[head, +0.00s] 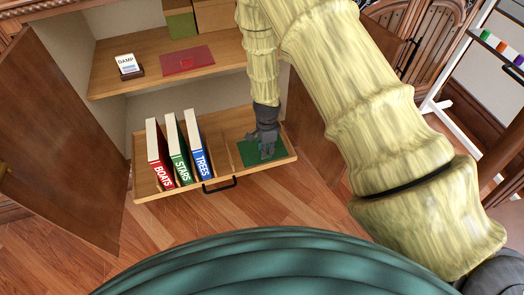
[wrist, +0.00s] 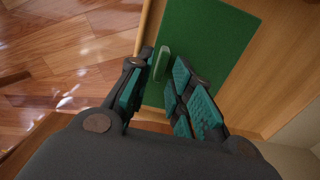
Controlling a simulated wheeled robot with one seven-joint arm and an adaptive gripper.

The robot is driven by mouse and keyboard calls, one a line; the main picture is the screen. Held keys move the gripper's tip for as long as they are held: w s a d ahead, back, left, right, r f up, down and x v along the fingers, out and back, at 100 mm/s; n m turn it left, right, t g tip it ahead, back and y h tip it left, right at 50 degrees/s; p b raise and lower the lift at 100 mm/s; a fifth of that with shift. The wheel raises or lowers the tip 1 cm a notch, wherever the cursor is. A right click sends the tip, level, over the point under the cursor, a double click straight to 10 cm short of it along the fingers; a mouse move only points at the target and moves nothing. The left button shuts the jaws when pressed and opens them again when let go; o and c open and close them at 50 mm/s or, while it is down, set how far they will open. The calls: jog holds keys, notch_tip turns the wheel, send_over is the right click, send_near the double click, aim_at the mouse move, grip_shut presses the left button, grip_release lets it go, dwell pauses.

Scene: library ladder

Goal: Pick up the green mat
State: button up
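The green mat (head: 247,156) lies flat on the right part of the pulled-out shelf (head: 222,187). In the wrist view the mat (wrist: 212,40) has a small raised green tab (wrist: 161,63) standing up from it. My gripper (head: 267,151) reaches down over the mat and hides part of it. In the wrist view my gripper (wrist: 160,76) is open, with the tab between or just beyond its fingertips. A gap shows on both sides of the tab. I cannot tell whether the fingertips touch the mat.
Books marked BOATS (head: 160,160), STARS (head: 179,155) and TREES (head: 199,150) stand left of a low divider. The upper shelf (head: 140,84) holds a red mat (head: 187,60) and a DAMP card (head: 128,65). Open cabinet doors (head: 62,140) flank the shelf.

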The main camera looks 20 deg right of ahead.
notch_tip(320, 180, down, 5)
jog(key=shift+w+d+r+b, duration=0.1)
jog(key=shift+r+b, duration=0.1)
jog(key=shift+b, duration=0.9)
grip_shut()
jog(key=shift+r, duration=0.1)
notch_tip(320, 180, up, 10)
jog(key=p, duration=0.4)
